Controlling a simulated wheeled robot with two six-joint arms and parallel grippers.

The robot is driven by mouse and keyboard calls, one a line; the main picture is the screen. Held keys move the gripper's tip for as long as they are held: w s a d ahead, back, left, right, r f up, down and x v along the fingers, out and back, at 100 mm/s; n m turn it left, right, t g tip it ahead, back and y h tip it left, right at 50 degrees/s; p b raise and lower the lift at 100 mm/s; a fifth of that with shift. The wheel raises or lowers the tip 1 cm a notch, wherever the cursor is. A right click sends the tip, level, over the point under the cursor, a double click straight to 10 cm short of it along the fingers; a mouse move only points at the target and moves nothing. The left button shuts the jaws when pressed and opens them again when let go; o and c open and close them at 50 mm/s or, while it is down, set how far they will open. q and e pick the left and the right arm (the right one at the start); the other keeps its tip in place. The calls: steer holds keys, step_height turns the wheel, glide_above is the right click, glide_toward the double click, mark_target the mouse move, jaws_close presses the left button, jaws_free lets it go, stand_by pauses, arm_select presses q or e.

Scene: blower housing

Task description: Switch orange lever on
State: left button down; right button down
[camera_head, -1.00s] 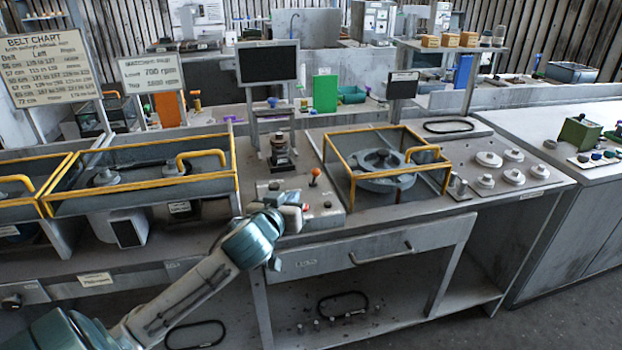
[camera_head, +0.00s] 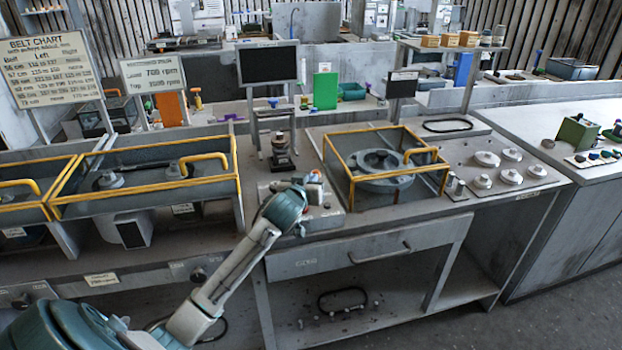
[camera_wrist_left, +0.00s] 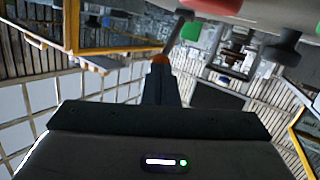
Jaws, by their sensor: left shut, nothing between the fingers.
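The orange lever (camera_head: 315,175) stands on the grey control box (camera_head: 333,217) in the middle of the bench. My left gripper (camera_head: 312,182) is at this lever and hides part of it in the head view. In the left wrist view, which looks upside down, the lever's orange knob (camera_wrist_left: 160,59) shows right at the tips of my left gripper (camera_wrist_left: 161,72). Its grey stem runs from the knob up to the panel. The left fingers are shut with nothing between them. I cannot tell whether they touch the knob. My right gripper is not in view.
A red button (camera_wrist_left: 208,7) and a dark button (camera_wrist_left: 283,48) sit on the panel near the lever. A yellow-framed housing (camera_head: 383,171) stands to the right, another yellow-railed bin (camera_head: 150,190) to the left. A dark screen (camera_head: 267,63) stands behind.

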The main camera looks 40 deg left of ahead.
stand_by(0.3)
arm_select(q)
steer(key=shift+r+p, duration=0.15)
steer(key=shift+p, duration=0.15)
steer(key=w+a+r+n+g+h+p, duration=0.1)
steer(key=w+a+p, duration=0.4)
steer(key=p, duration=0.5)
steer(key=shift+a+r+g, duration=0.35)
steer(key=shift+r+g, duration=0.35)
steer(key=shift+r, duration=0.25)
steer(key=shift+s+r+p, duration=0.1)
steer(key=shift+r+p, duration=0.65)
steer(key=shift+p, duration=0.1)
